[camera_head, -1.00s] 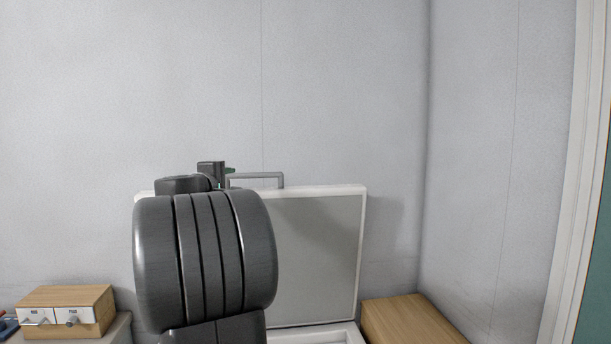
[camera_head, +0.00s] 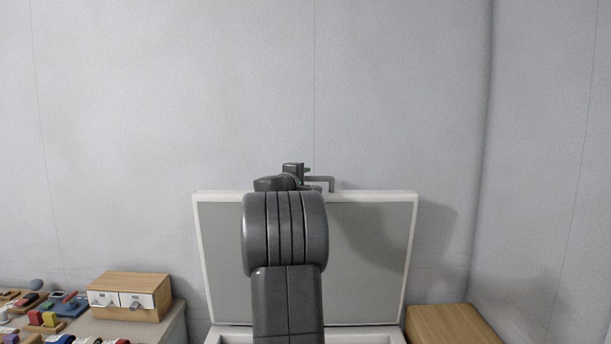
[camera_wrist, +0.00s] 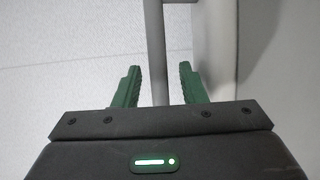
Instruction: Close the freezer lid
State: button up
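The freezer lid (camera_head: 372,255) stands open and upright in the head view, with a white rim and a grey inner panel. The freezer body's white rim (camera_head: 365,335) shows below it. A grey bar handle (camera_head: 320,179) sits at the lid's top edge. In the wrist view the handle bar (camera_wrist: 157,60) runs between the two green fingers of my gripper (camera_wrist: 158,86). The fingers are apart, with a gap on each side of the bar. The lid edge (camera_wrist: 213,50) is just right of the fingers. My arm hides the lid's middle in the head view.
A wooden box (camera_head: 450,325) stands right of the freezer. At left, a small wooden drawer unit (camera_head: 130,296) stands on a counter (camera_head: 165,330), with several small coloured items beside it. A plain grey wall (camera_head: 180,100) is close behind the lid.

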jog(key=shift+w+d, duration=0.15)
jog(key=shift+w, duration=0.15)
jog(key=shift+c, duration=0.5)
jog(key=c, duration=0.7)
grip_shut()
jog(key=shift+s+f, duration=0.1)
jog(key=shift+f, duration=0.05)
